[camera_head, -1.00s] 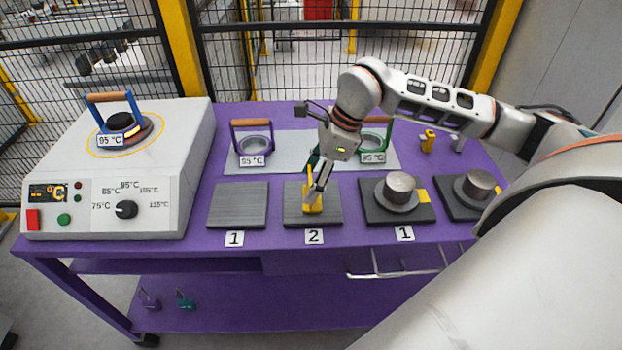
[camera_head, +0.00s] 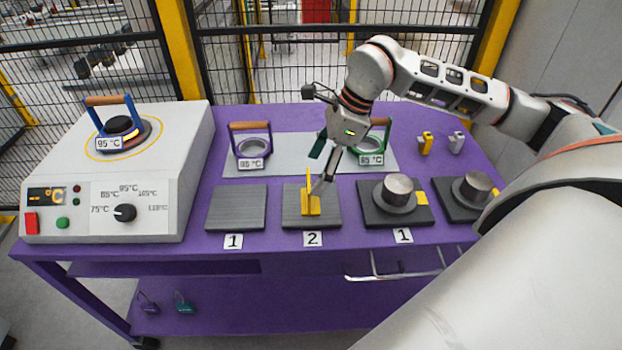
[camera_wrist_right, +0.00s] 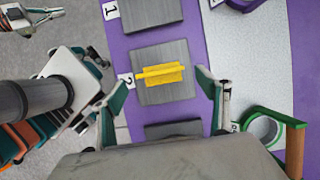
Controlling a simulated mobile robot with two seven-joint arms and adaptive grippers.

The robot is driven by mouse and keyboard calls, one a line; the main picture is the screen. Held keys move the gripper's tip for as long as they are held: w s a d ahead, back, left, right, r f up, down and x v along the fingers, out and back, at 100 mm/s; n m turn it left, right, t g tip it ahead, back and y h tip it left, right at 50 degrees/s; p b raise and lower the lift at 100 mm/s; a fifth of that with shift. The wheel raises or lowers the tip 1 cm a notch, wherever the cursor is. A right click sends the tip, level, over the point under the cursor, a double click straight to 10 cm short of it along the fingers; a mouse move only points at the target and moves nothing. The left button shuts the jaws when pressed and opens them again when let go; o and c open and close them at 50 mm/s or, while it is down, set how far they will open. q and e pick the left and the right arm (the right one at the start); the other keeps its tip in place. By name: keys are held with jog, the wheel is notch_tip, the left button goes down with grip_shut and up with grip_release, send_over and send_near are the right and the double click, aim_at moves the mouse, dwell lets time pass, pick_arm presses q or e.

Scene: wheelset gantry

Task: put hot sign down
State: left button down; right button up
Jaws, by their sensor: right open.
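The yellow hot sign (camera_head: 311,202) stands on the grey plate marked 2 (camera_head: 331,217), with a flat foot and an upright part. It also shows in the right wrist view (camera_wrist_right: 160,74), near the middle of its plate (camera_wrist_right: 150,58). My right gripper (camera_head: 321,184) is above and just behind the sign. In the right wrist view its two fingers are wide apart with nothing between them, and the sign stands clear of both. A part of what looks like my left gripper (camera_wrist_right: 30,17) shows at the top left there; its jaws are unclear.
An empty plate marked 1 (camera_head: 236,208) is to the left. Plates with metal cylinders (camera_head: 398,189) are to the right. Purple and green ring holders (camera_head: 251,148) stand behind. A heater (camera_head: 110,193) with a blue-framed ring fills the left. Small yellow and grey pieces (camera_head: 426,143) are at the back right.

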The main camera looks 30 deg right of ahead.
jog(key=v, duration=0.7)
jog(key=shift+r, duration=0.15)
jog(key=shift+s, duration=0.1)
